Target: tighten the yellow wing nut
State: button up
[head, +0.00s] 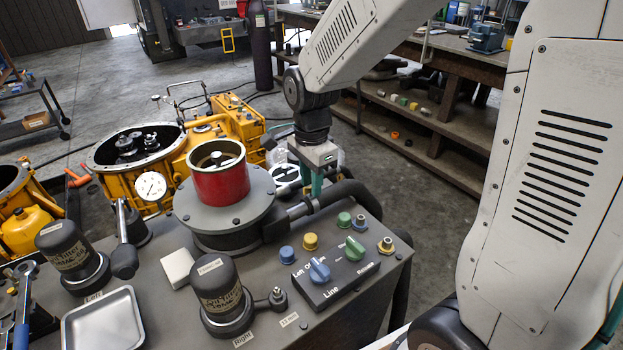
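A black control box (335,277) carries blue and green knobs. A red cylinder (219,178) stands on a round grey flange. Two dark filters (221,291), a metal tray (103,325) and a white block (178,268) occupy the bench. Yellow transmission housings (205,138) stand behind.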

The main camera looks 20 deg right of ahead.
jog(key=shift+r, duration=0.1)
notch_tip(320, 180, up, 8)
jog(key=shift+f, duration=0.15)
dwell(0.6)
jog(key=shift+s+n, duration=0.1)
jog(key=shift+n, duration=0.6)
jog(key=s+d+r+n, duration=0.1)
jog(key=s+r+n, duration=0.1)
jog(key=s+n, duration=0.5)
jog(key=s+d+r+n+t, duration=0.1)
jog(key=s+n, duration=0.6)
jog(key=s, duration=0.8)
jog(key=shift+d+r+n, duration=0.3)
jog(key=shift+d+r, duration=0.25)
jog(key=shift+d, duration=0.15)
